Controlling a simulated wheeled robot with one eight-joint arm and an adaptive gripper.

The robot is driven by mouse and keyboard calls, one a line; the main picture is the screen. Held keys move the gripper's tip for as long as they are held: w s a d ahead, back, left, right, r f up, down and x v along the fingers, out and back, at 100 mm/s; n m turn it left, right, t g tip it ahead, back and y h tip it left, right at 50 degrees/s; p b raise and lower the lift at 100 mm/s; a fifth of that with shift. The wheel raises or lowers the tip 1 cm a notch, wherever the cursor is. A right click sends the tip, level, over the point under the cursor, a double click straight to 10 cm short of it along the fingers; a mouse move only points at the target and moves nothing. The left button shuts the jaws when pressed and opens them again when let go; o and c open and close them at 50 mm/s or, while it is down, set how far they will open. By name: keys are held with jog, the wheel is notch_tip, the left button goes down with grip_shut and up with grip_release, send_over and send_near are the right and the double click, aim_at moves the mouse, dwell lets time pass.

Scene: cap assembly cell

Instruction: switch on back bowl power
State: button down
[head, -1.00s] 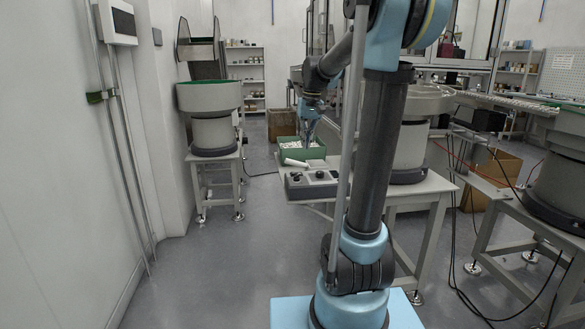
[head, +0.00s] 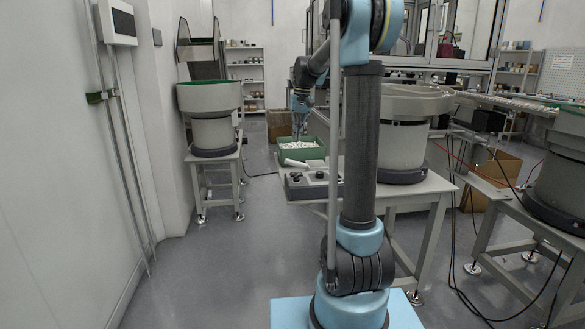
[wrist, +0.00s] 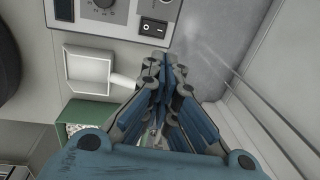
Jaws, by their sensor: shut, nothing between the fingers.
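A grey control box (head: 312,185) with dark knobs sits on the front edge of a stand. Which way the rocker is set is too small to tell. My gripper (head: 298,138) is shut and empty, pointing down above the green bin behind the box in the head view. In the wrist view my gripper (wrist: 166,62) has its fingertips close below the rocker in the picture; contact cannot be told.
A green bin (head: 316,153) of small white parts stands behind the box. A white scoop (wrist: 88,68) lies beside it. A feeder bowl (head: 405,105) stands right on the same stand, another (head: 209,97) at the back left. Open floor lies front left.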

aim_at(296, 174)
jog(key=shift+f, duration=0.1)
jog(key=f, duration=0.4)
jog(key=a+f, duration=0.1)
jog(key=f, duration=0.8)
jog(key=shift+a+f, duration=0.35)
jog(key=shift+f, duration=0.05)
